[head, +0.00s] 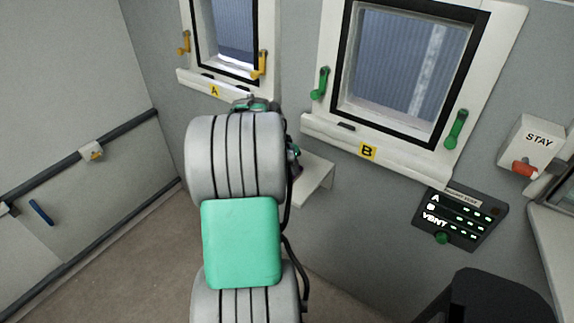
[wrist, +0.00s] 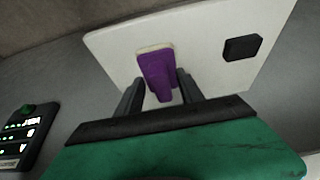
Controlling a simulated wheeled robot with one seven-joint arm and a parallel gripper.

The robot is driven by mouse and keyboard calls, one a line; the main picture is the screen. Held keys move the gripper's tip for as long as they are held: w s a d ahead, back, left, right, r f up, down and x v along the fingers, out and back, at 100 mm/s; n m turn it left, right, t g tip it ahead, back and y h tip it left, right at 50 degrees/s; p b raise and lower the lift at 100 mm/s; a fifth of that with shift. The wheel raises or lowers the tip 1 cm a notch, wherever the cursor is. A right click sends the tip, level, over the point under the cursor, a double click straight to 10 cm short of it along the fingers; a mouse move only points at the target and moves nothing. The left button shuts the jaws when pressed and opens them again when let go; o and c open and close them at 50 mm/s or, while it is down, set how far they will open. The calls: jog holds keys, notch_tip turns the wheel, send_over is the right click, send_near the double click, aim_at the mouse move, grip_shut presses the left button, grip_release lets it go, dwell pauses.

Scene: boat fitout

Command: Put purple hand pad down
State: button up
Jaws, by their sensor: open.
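The purple hand pad (wrist: 157,68) has a pale edge along its far end. It appears to lie against the white shelf (wrist: 120,48) in the wrist view. My gripper (wrist: 160,86) is open, with one dark finger on either side of the pad. I cannot tell whether either finger touches it. In the head view my own arm hides most of my gripper and the pad; the white shelf (head: 318,178) shows just right of the arm, below the windows.
A small black block (wrist: 243,48) sits on the same shelf, right of the pad. Window B (head: 395,75) with green handles and window A (head: 228,40) with yellow handles are above. A lit vent panel (head: 460,217) is at right. Floor at left is clear.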

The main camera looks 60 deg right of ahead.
jog(key=b+v, duration=0.1)
jog(key=v, duration=0.7)
jog(key=w+a+n+t, duration=0.1)
jog(key=w+a+n, duration=0.25)
jog(key=a, duration=0.45)
jog(key=w+a+n+t+y, duration=0.1)
jog(key=w+a+n, duration=0.2)
jog(key=w+a, duration=0.3)
jog(key=w+a+n+t, duration=0.1)
jog(key=w+a+n, duration=0.25)
jog(key=a, duration=0.55)
jog(key=s+a+f+n+y, duration=0.1)
jog(key=a+n, duration=0.4)
jog(key=a, duration=0.6)
jog(key=s+a+n+y, duration=0.2)
jog(key=a+n, duration=0.3)
jog(key=a, duration=0.6)
jog(key=shift+s+a+f+t, duration=0.25)
jog(key=shift+s+f+t, duration=0.05)
jog(key=shift+f+t, duration=0.1)
